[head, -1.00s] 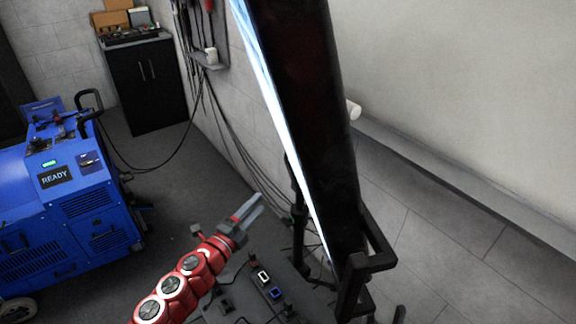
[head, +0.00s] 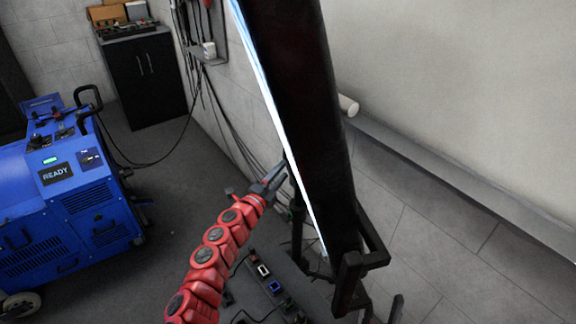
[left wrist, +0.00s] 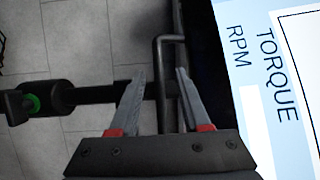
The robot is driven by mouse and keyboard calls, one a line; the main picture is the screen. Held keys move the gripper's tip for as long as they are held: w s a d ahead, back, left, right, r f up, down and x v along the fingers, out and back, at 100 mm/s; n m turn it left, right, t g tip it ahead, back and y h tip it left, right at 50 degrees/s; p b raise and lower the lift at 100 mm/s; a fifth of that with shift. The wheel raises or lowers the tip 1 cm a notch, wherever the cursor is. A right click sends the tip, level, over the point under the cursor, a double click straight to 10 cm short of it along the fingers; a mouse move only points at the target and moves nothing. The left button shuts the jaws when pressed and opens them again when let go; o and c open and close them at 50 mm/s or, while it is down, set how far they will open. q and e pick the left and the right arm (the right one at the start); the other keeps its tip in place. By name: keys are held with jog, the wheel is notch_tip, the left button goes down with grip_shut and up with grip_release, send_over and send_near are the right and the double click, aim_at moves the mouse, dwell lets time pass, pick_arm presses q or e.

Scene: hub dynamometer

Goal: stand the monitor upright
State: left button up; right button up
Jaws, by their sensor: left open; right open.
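The monitor (head: 300,120) is a large dark panel seen nearly edge-on in the head view, tilted, with its bright screen edge facing left. In the left wrist view its lit screen (left wrist: 262,60) shows "TORQUE" and "RPM" at the right. My left gripper (head: 283,168) is open beside the screen's edge in the head view. In the left wrist view the left gripper (left wrist: 160,75) has its fingers apart, with a black bar (left wrist: 170,85) of the frame behind and between them; I cannot tell whether they touch it. My right gripper is not in view.
A blue machine (head: 65,195) reading "READY" stands at the left. A dark cabinet (head: 145,80) is at the back. Black stand parts (head: 360,265) and a base with sockets (head: 265,275) are below the monitor. A pale wall (head: 450,90) is on the right.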

aim_at(288, 165)
pick_arm(q)
jog(key=x, duration=0.4)
jog(key=shift+s+d, duration=0.1)
jog(key=shift+d, duration=0.1)
jog(key=shift+f, duration=0.1)
grip_shut()
jog(key=shift+a, duration=0.1)
dwell(1.3)
